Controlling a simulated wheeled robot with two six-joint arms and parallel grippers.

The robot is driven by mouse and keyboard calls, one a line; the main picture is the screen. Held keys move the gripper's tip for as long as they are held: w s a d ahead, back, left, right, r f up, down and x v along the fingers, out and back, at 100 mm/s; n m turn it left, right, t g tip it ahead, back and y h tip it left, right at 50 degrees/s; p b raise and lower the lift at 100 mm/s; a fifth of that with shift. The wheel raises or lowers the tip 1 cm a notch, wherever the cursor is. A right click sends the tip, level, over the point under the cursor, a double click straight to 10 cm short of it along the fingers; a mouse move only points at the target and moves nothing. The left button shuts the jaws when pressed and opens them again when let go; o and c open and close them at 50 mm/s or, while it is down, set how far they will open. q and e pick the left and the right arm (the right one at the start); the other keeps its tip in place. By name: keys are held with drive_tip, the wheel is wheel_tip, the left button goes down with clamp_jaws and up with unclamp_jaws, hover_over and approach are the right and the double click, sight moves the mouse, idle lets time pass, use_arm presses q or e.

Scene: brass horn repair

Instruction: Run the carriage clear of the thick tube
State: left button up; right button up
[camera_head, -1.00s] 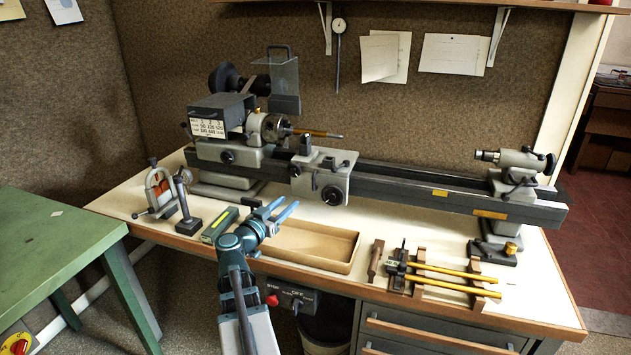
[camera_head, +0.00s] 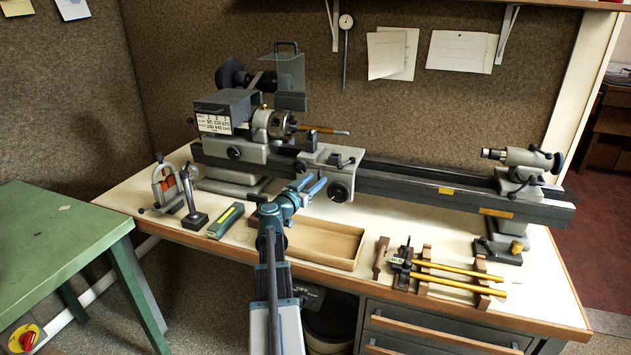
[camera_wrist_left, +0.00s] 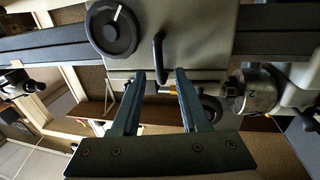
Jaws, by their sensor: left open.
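The grey carriage (camera_head: 350,160) sits on the lathe bed just right of the chuck (camera_head: 282,124). Its dark handwheel (camera_head: 340,190) faces me on its front; the wheel also shows in the left wrist view (camera_wrist_left: 113,27). A brass tube (camera_head: 320,129) sticks out of the chuck to the right, above the carriage's left part. My left gripper (camera_head: 311,185) is open in front of the carriage, left of the handwheel. In the left wrist view its fingertips (camera_wrist_left: 160,73) flank a dark crank-like lever (camera_wrist_left: 158,52) on the carriage front, which appears just beyond them. My right gripper is out of view.
The dark bed (camera_head: 430,183) runs clear from the carriage to the tailstock (camera_head: 520,170). A shallow tray (camera_head: 320,242) lies below my left gripper. Two brass rods (camera_head: 455,280) rest on wooden holders at front right. A dark post on a base (camera_head: 192,205) stands left.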

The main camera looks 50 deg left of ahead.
use_arm(q)
drive_tip(key=shift+w+a, duration=0.15)
drive_tip(key=shift+w, duration=0.25)
clamp_jaws()
idle(1.3)
